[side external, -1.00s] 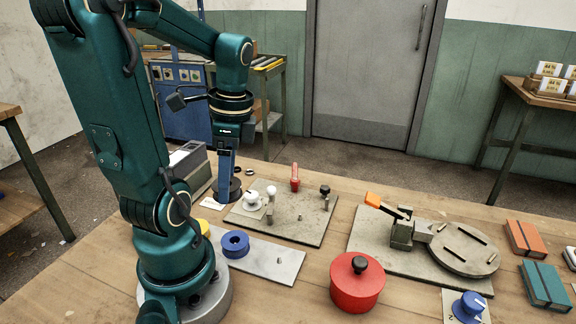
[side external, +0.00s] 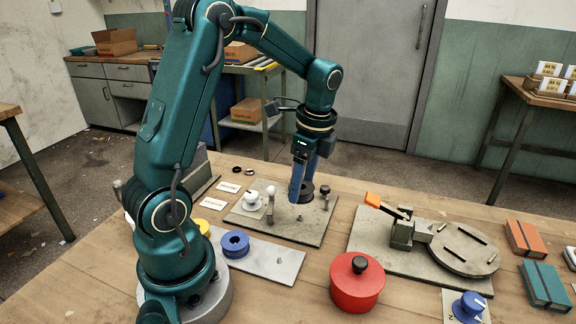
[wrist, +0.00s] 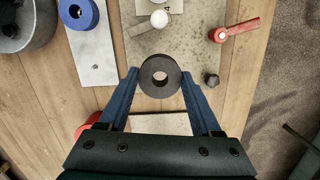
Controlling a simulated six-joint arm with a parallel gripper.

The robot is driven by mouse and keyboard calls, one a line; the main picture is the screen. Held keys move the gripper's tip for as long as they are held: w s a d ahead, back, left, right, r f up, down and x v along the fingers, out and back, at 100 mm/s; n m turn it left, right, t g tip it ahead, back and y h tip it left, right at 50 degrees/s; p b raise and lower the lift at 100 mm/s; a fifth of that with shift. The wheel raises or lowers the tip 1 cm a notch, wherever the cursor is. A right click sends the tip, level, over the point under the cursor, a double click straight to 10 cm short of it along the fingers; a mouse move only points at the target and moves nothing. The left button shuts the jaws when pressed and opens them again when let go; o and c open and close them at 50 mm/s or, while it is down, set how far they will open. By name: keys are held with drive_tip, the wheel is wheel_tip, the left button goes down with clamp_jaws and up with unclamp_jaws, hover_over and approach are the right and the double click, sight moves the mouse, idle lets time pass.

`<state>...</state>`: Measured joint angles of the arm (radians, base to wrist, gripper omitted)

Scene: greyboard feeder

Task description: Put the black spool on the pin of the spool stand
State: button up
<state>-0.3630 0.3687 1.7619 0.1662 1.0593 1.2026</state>
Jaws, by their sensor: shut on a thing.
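The black spool (side external: 304,193) is a dark ring with a centre hole, seen from above in the wrist view (wrist: 160,75). My gripper (side external: 302,188) is shut on it, one blue finger on each side. It holds the spool over the right part of the greyboard with the knobs; the gap beneath is hard to judge. A pale grey plate (side external: 262,262), which looks like the spool stand, lies nearer the camera. It has a small upright pin (side external: 278,261) and a blue spool (side external: 235,242) at its left. The plate also shows in the wrist view (wrist: 95,62); its pin is not clear there.
A red lidded pot (side external: 357,284) stands right of the plate.

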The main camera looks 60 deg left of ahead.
sight(301, 215)
drive_tip(key=shift+f, duration=2)
drive_tip(key=shift+f, duration=1.1)
idle(0.8)
drive_tip(key=o, duration=1.4)
drive_tip(key=shift+w+d+r, duration=0.1)
drive_tip(key=shift+d+r, duration=0.05)
drive_tip(key=shift+r, duration=1.15)
drive_tip(key=shift+w+d+r, duration=0.1)
drive_tip(key=shift+d+r, duration=0.05)
drive_tip(key=shift+r, duration=1.1)
